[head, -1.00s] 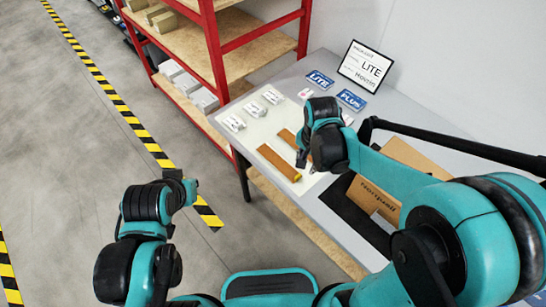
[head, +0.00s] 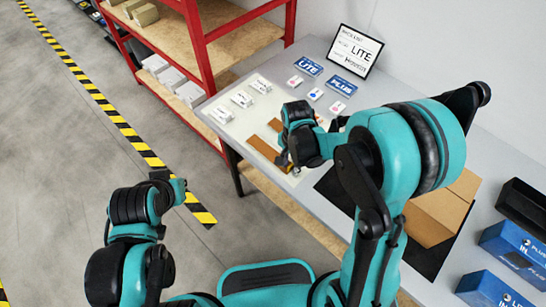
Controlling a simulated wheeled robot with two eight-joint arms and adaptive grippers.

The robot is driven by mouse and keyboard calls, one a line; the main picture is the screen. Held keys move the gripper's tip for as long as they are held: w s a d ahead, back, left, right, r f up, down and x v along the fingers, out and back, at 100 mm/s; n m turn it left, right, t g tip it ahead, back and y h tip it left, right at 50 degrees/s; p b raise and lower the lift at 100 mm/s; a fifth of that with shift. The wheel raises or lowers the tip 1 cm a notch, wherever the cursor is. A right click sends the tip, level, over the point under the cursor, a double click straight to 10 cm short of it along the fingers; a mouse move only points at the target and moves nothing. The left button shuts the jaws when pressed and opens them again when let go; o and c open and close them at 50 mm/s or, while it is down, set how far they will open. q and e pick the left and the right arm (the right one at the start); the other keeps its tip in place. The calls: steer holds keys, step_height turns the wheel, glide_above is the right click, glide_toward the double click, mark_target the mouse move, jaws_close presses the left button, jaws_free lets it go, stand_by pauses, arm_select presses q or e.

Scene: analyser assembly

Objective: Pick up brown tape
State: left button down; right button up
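Two flat brown tape strips lie on the pale mat (head: 228,130) on the table. The nearer brown strip (head: 263,147) runs toward the table's front edge, and its near end is partly hidden by my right gripper. The other brown strip (head: 275,125) lies just behind it and is mostly covered by my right wrist. My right gripper (head: 287,166) points down at the near end of the front strip; its fingers are small and partly hidden, so I cannot tell whether they touch or hold it. My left gripper (head: 180,186) is over the floor, away from the table, its fingers unclear.
Small white packs (head: 242,98) stand in a row on the mat. Blue LITE (head: 308,66) and PLUS (head: 342,85) cards and a framed sign (head: 355,50) are behind. A cardboard box (head: 435,215) and blue boxes (head: 495,290) are at the right. A red-framed shelf (head: 195,40) adjoins the left.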

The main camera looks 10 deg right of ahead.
jaws_close()
steer(key=shift+r, duration=0.1)
